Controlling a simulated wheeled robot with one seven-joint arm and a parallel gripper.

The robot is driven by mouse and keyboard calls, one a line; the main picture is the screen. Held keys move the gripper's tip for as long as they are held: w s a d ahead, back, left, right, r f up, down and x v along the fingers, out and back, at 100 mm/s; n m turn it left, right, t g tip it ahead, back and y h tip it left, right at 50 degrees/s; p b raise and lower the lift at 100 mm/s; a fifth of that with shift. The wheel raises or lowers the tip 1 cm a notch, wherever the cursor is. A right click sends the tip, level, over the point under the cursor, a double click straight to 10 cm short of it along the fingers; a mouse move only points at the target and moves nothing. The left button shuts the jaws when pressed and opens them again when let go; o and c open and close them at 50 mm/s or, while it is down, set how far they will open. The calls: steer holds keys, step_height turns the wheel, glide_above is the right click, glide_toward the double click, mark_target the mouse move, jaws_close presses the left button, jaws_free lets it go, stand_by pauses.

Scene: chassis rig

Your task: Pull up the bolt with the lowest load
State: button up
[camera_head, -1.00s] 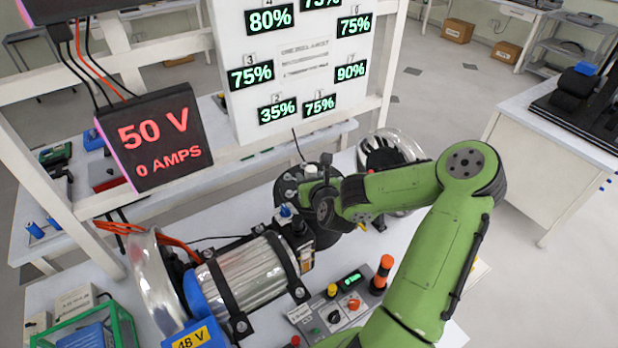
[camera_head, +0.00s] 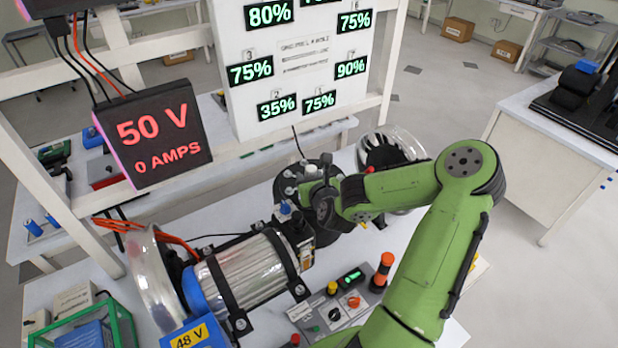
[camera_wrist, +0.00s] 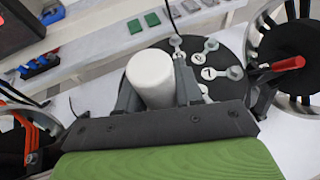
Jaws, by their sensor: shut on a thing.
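My gripper (camera_head: 312,188) is over the dark round hub plate (camera_head: 284,187) on the bench. In the wrist view its fingers stand on either side of a smooth white cylinder (camera_wrist: 152,76) and are shut on it. The cylinder's lower end is hidden by the gripper, so I cannot tell its number. Grey bolts (camera_wrist: 235,73) with round numbered tags sit on the plate to the right. The load board (camera_head: 300,62) shows 35% at number 2, the lowest readable value; its top reading is cut off.
A silver motor (camera_head: 250,275) with black straps lies left of the hub. A control panel (camera_head: 335,312) and an orange-and-black post (camera_head: 381,273) stand in front. Spoked wheels (camera_head: 390,150) flank the assembly. A display (camera_head: 155,135) reads 50 V and 0 AMPS.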

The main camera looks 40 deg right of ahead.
steer(key=shift+s+f, duration=0.15)
steer(key=shift+f, duration=0.15)
stand_by(0.5)
steer(key=shift+r+p, duration=0.3)
steer(key=shift+p, duration=0.2)
steer(key=shift+c, duration=0.4)
step_height(320, 180, up, 5)
steer(key=p, duration=0.5)
steer(key=shift+r, duration=0.9)
